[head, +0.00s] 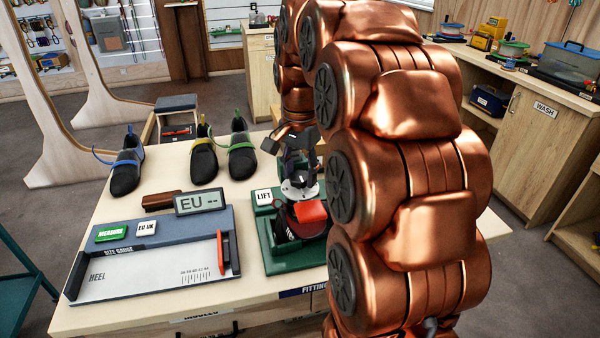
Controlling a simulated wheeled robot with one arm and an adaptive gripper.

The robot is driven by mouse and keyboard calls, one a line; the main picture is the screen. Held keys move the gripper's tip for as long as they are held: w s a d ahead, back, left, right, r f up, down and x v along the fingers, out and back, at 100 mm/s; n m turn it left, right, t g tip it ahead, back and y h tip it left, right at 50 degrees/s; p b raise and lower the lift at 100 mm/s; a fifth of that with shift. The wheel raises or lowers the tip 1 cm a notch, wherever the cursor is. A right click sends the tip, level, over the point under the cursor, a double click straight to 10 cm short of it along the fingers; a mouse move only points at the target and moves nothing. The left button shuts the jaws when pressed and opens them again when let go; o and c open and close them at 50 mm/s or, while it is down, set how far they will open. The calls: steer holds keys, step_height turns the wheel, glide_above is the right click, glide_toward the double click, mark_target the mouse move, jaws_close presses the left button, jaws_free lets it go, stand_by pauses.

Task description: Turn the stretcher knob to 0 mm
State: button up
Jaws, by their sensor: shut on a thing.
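The stretcher is a green stand (262,225) with a LIFT label, on the near part of the table. A dark shoe with a red piece (311,211) sits on it. The stretcher knob (299,186) shows as a pale dial with a dark middle, above the shoe. My gripper (298,172) points down from above and is shut on the knob. The fingertips are small and dark, and my arm hides the stretcher's right side. I cannot read the dial's marks.
A size gauge (150,280) with a display (202,202) lies left of the stretcher. A brown brush (161,201) and several dark climbing shoes (204,160) stand behind it. My copper arm fills the right of the view. A wash counter (545,115) stands beyond.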

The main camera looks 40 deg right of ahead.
mark_target(300, 176)
stand_by(0.4)
steer(key=o, duration=1.1)
steer(key=shift+o, duration=0.2)
steer(key=shift+r, duration=0.1)
step_height(300, 176, up, 12)
stand_by(0.7)
